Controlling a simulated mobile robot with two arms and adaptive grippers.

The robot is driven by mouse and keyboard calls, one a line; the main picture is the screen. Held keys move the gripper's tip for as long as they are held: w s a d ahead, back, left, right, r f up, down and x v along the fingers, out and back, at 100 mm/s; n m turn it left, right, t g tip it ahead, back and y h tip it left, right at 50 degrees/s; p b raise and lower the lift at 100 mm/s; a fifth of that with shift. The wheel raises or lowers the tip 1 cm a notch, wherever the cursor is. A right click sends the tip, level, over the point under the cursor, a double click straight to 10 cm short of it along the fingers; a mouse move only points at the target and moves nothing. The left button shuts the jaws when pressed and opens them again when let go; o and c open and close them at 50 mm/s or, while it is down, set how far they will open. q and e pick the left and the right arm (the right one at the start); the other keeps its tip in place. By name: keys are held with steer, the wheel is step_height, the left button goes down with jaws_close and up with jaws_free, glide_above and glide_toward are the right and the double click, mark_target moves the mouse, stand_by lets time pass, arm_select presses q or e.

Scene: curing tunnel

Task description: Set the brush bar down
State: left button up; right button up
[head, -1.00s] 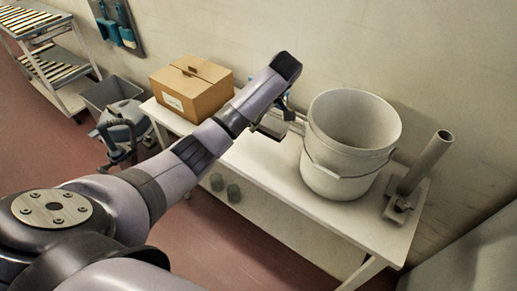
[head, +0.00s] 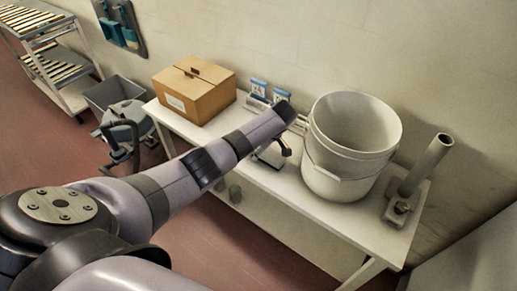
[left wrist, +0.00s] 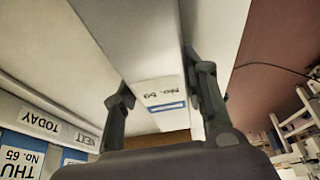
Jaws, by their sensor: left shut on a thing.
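My left gripper (head: 272,152) is over the white table (head: 245,165), between the cardboard box and the bucket. In the left wrist view its two dark fingers (left wrist: 162,104) are shut on a pale bar, the brush bar (left wrist: 150,45), which carries a "No. 59" label with a blue stripe. In the head view my forearm and wrist hide most of the bar. I cannot tell whether it touches the table. My right gripper is not in view.
A cardboard box (head: 195,92) stands left on the table. A white bucket (head: 348,150) and a grey upright tube on a base (head: 420,165) stand right. Blue-and-white cards (head: 258,88) stand behind the gripper. A grey bin (head: 115,95) is on the floor.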

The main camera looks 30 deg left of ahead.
arm_select(q)
steer(key=o, duration=0.9)
steer(key=shift+f, duration=0.15)
steer(key=o, duration=0.5)
steer(key=shift+c, duration=0.2)
steer(key=shift+r, duration=0.35)
steer(key=v, duration=1.1)
steer(key=shift+d+r, duration=0.15)
steer(key=shift+r, duration=0.25)
